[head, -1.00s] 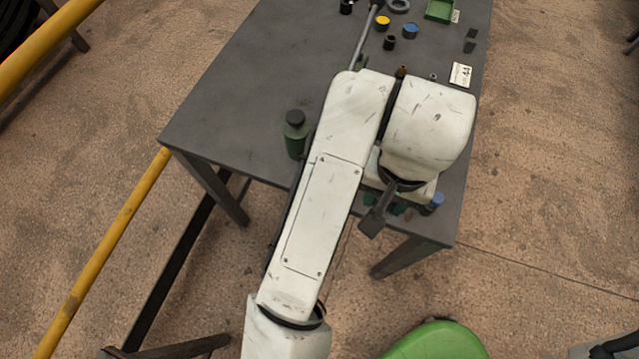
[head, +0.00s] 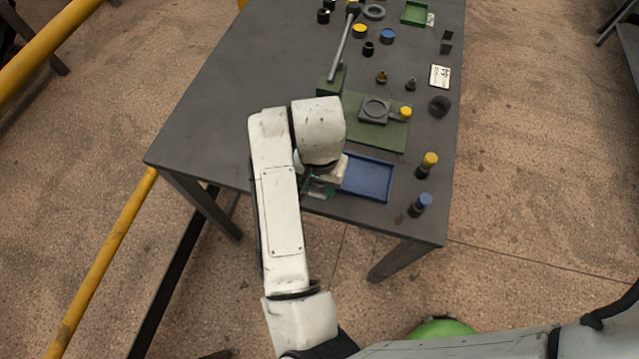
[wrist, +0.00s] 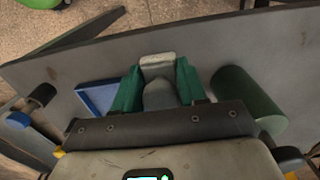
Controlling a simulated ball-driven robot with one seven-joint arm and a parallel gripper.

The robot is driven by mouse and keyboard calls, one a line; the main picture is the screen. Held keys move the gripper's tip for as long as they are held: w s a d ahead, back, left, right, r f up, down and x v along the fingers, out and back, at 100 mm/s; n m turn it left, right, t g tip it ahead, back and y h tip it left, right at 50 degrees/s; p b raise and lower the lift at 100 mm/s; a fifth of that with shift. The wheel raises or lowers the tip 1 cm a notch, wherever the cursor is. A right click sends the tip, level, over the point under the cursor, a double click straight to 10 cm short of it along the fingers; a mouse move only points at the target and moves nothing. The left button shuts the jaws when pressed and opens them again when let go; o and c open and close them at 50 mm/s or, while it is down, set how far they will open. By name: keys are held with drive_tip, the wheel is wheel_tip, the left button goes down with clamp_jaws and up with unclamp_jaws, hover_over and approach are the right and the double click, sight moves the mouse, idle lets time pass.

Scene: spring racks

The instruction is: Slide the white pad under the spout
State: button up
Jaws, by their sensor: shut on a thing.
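My gripper (wrist: 158,88) has two green fingers, shut on a grey piece with a whitish block at its far end, seen between them in the wrist view. This looks like the white pad (wrist: 158,60); its underside is hidden. In the head view my gripper (head: 318,187) is mostly hidden under my wrist, by the table's near edge, just left of a blue tray (head: 368,178). A grey rod (head: 342,45) slants up from a green block (head: 330,80); I cannot tell whether it is the spout.
Yellow-capped (head: 428,162) and blue-capped (head: 421,205) pieces stand at the right. A green cylinder (wrist: 248,100) is close beside my gripper in the wrist view. The table's left is clear.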

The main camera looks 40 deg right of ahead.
drive_tip(key=shift+f, duration=0.7)
drive_tip(key=shift+f, duration=0.1)
drive_tip(key=shift+f+b, duration=0.35)
drive_tip(key=shift+b, duration=0.05)
drive_tip(key=shift+f, duration=0.2)
drive_tip(key=o, duration=1.1)
drive_tip(key=shift+c, duration=0.2)
drive_tip(key=shift+r, duration=0.1)
wheel_tip(320, 180, up, 13)
drive_tip(key=shift+r+p, duration=0.1)
drive_tip(key=shift+p, duration=0.65)
